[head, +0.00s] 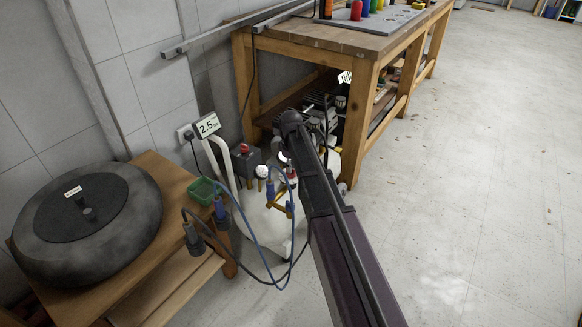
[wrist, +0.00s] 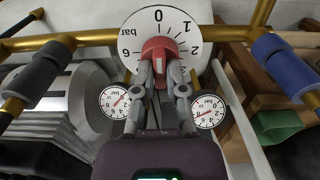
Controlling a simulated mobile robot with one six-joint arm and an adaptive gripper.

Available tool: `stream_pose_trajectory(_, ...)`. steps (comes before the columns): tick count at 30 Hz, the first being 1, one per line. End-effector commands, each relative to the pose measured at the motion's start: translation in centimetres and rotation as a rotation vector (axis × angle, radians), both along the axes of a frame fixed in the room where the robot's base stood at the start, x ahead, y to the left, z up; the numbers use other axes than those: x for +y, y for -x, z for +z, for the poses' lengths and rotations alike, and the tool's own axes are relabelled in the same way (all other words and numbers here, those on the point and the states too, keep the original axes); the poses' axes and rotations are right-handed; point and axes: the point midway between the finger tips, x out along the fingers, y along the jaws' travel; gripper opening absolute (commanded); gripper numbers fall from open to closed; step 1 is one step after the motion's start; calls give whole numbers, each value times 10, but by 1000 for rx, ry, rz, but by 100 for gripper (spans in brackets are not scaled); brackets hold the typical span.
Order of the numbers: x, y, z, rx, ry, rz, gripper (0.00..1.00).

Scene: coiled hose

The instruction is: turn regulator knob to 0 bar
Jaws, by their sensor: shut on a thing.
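The red regulator knob (wrist: 161,46) sits at the centre of a round white dial (wrist: 190,62) marked in bar. In the wrist view, the 0 is at the top, 1 and 2 follow to the right, and 6 is at the left. My gripper (wrist: 160,72) is shut on the knob from below in this view. The fingers cover the lower part of the dial. I cannot tell exactly which number the knob points to.
Two small pressure gauges flank the fingers, left (wrist: 115,101) and right (wrist: 207,112). Brass pipes and blue couplings (wrist: 284,66) are close by. The floor at right is clear.

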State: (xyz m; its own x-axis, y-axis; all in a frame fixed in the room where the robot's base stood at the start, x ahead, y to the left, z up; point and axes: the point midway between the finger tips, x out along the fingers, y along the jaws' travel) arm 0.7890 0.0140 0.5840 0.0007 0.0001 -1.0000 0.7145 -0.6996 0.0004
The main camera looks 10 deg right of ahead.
Motion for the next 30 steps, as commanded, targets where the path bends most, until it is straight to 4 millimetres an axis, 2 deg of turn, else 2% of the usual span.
stream_pose_trajectory(1,0,1,0,1,0,1,0)
stream_pose_trajectory(2,0,1,0,1,0,1,22)
stream_pose_trajectory(3,0,1,0,1,0,1,34)
stream_pose_trajectory(5,0,1,0,1,0,1,50)
stream_pose_trajectory(20,0,0,0,0,0,-10,50)
stream_pose_trajectory(30,0,0,0,0,0,-130,50)
